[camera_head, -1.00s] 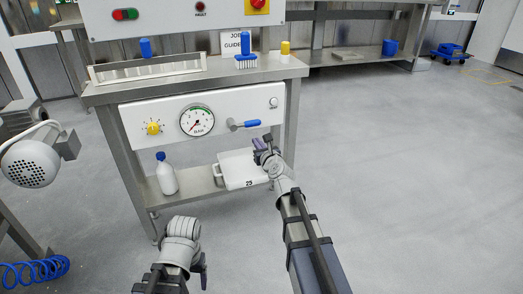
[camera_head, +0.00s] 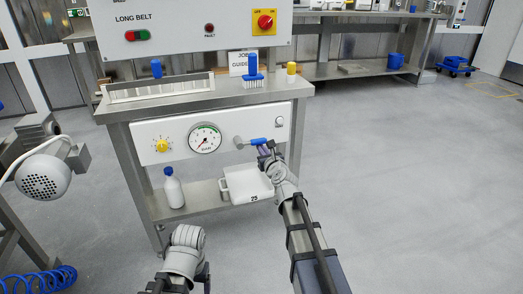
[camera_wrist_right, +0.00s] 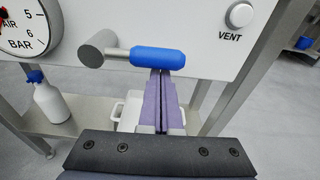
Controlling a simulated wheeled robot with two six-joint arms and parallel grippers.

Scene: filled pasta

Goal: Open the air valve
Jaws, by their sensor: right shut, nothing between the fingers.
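The air valve is a grey round hub with a short rod and a blue handle (camera_head: 258,141) on the white front panel (camera_head: 170,152). The handle points right, about level. In the right wrist view the blue handle (camera_wrist_right: 158,58) lies across the tips of my right gripper (camera_wrist_right: 161,75), whose purple fingers are shut with nothing between them. The fingertips are just below the handle; I cannot tell whether they touch it. In the head view my right gripper (camera_head: 265,151) is at the handle's underside. My left arm is low in the head view; its fingers do not show clearly.
A pressure gauge (camera_head: 205,138) and a yellow knob (camera_head: 163,146) are left of the valve. A VENT button (camera_wrist_right: 240,15) is to its right. A white bottle (camera_head: 174,190) and a white tub (camera_head: 245,186) stand on the lower shelf. Open floor lies to the right.

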